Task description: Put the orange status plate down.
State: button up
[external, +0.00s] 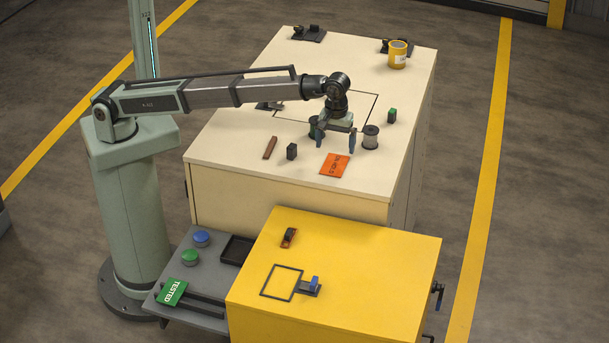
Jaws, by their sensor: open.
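The orange status plate (334,166) lies flat on the cream cabinet top, near its front edge, with dark lettering on it. My gripper (336,148) points down just behind the plate, its two fingers spread apart with nothing visible between them. The plate appears free of the fingers. I cannot tell exactly how high the fingertips are above the top.
A yellow roll (398,54) stands at the back. The green TESTED plate (171,292) lies on the grey shelf. The yellow cabinet (370,290) has free room.

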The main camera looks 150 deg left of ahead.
notch_tip(320, 180, up, 6)
jog(key=shift+r, duration=0.25)
dwell(0.5)
